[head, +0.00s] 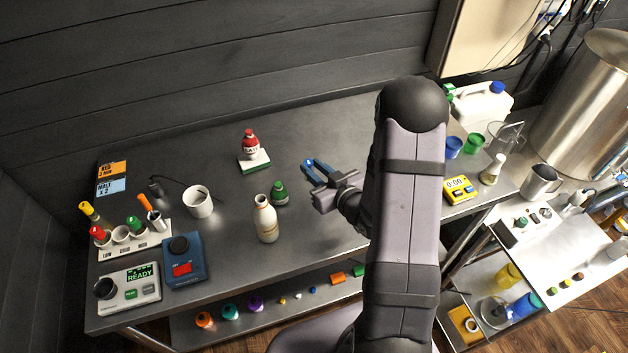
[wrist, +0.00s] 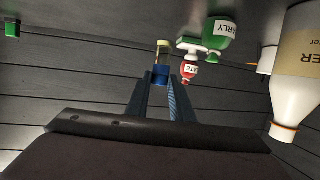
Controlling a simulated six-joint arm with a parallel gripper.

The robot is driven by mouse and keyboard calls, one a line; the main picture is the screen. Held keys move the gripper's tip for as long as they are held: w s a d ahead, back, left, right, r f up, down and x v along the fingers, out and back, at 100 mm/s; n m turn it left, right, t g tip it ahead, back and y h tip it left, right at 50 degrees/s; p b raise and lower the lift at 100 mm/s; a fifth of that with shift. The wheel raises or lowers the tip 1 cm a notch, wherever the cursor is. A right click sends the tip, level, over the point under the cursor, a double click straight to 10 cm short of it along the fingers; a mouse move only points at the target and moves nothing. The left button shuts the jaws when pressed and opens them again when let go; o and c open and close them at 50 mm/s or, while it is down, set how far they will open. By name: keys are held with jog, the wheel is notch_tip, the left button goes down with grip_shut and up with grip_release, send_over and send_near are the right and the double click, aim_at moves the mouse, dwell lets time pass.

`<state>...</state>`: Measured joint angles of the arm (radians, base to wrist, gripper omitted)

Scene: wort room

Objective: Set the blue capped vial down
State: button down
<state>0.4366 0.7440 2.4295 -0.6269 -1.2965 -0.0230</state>
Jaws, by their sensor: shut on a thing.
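My gripper (head: 317,172) is above the steel bench, right of the green-capped bottle, its fingers pointing to the back left. It is shut on the blue capped vial (wrist: 161,72), which sits between the fingertips in the wrist view. Its blue cap is at the fingers and a pale yellow part extends beyond it. In the head view only a small bit of blue (head: 309,163) shows at the fingertips. The steel bench top (head: 325,237) has bare surface below the gripper. How high the vial is above it I cannot tell.
A red-capped bottle (head: 250,144) stands on a green-edged white block. A green bottle (head: 280,194) and a large white bottle (head: 265,222) stand left of my gripper. A white cup (head: 198,202), a blue device (head: 184,262) and a rack (head: 133,241) with vials are farther left.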

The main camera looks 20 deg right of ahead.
jog(key=shift+f, duration=0.65)
jog(key=shift+f+p, duration=0.4)
jog(key=shift+f, duration=1.45)
jog(key=shift+f, duration=0.1)
jog(key=shift+f, duration=0.15)
jog(key=c, duration=1.6)
grip_release()
jog(key=shift+o, duration=0.2)
jog(key=shift+s+r, duration=0.1)
jog(key=shift+r, duration=0.15)
